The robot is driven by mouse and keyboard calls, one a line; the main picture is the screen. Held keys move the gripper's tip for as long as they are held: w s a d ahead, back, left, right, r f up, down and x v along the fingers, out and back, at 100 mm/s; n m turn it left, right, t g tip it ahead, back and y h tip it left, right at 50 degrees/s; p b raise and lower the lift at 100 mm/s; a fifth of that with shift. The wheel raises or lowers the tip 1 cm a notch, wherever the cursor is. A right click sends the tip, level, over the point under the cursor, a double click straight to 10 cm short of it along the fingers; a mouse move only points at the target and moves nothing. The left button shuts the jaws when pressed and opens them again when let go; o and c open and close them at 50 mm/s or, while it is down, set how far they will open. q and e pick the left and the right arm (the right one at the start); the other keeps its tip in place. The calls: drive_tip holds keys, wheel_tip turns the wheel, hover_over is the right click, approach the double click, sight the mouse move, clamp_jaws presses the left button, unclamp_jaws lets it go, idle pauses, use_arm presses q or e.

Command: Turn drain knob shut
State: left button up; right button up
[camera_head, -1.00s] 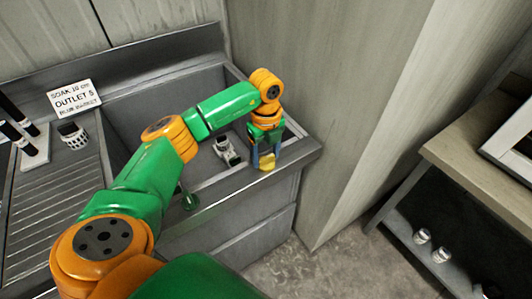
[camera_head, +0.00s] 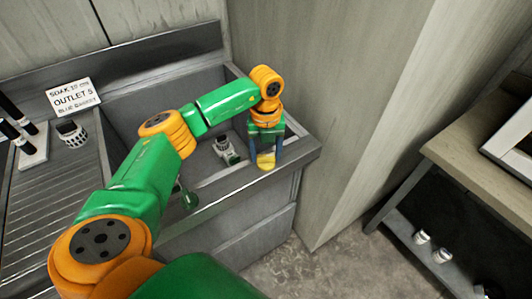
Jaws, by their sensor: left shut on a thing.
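My left gripper (camera_head: 266,151) reaches over the front right corner of the metal sink (camera_head: 160,90) and points down. Its fingers are shut on a yellow knob (camera_head: 266,162) at the sink's front edge. The fingers cover part of the knob, and its exact turn angle is hard to tell. A small green part (camera_head: 189,199) shows at the front of the sink, partly behind my arm. My right gripper is not in view.
A small white and dark item (camera_head: 226,149) lies in the basin. A tall panel (camera_head: 330,110) rises close right of the sink.

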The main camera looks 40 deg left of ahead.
sight(266, 156)
use_arm(q)
drive_tip(key=m+b, duration=0.1)
drive_tip(key=m, duration=1.1)
drive_tip(key=shift+b, duration=0.35)
drive_tip(key=shift+m, duration=0.3)
drive_tip(key=o, duration=1.4)
drive_tip(key=shift+r, duration=0.1)
wheel_tip(266, 156, up, 7)
drive_tip(key=shift+b, duration=0.7)
